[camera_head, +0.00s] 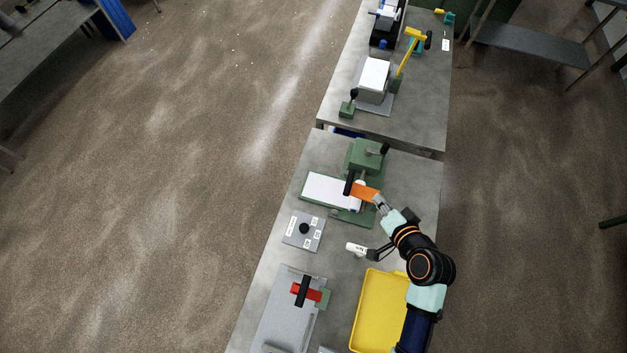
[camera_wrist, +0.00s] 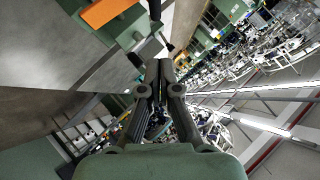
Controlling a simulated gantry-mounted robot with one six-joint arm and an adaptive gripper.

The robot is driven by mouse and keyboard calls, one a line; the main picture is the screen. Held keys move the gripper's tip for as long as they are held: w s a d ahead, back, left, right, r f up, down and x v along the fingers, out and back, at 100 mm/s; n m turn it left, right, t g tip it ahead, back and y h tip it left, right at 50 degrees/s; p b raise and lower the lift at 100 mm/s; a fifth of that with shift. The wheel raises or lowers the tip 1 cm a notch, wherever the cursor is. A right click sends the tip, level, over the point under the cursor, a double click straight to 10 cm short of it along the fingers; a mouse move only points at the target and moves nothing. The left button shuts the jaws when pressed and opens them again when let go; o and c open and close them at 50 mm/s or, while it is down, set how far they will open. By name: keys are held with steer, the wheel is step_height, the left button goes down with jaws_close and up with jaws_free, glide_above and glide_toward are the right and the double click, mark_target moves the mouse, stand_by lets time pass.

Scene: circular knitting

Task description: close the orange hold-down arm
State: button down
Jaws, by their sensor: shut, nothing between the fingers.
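The orange hold-down arm (camera_head: 364,191) is on a green fixture (camera_head: 368,155) with a white pad (camera_head: 330,191), in the middle of the near table. It reaches across the pad's right end, with a black handle (camera_head: 349,183) at its left end. Whether it is raised or flat is hard to tell from above. My gripper (camera_head: 379,201) is shut and empty, close to the arm's right end; contact cannot be told. In the wrist view the orange arm (camera_wrist: 108,10) shows at the upper left, beyond and to the left of my shut fingertips (camera_wrist: 159,72).
A grey plate with a black knob (camera_head: 304,229) lies left of my arm. A yellow tray (camera_head: 379,312) stands at the near right. A fixture with a red arm (camera_head: 306,292) is at the near left. A bare table strip (camera_head: 418,185) lies right of the orange arm.

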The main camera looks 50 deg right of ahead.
steer(key=shift+s+d+f, duration=0.15)
glide_toward(351, 184)
steer(key=w+d+f, duration=0.1)
steer(key=w+d, duration=0.2)
steer(key=w+d+f+b, duration=0.1)
steer(key=d, duration=0.1)
steer(key=shift+w+f, duration=0.2)
steer(key=shift+f, duration=0.1)
steer(key=shift+w+f, duration=0.3)
steer(key=shift+w+a+f, duration=0.25)
steer(key=shift+w+f, duration=0.3)
steer(key=shift+f, duration=0.2)
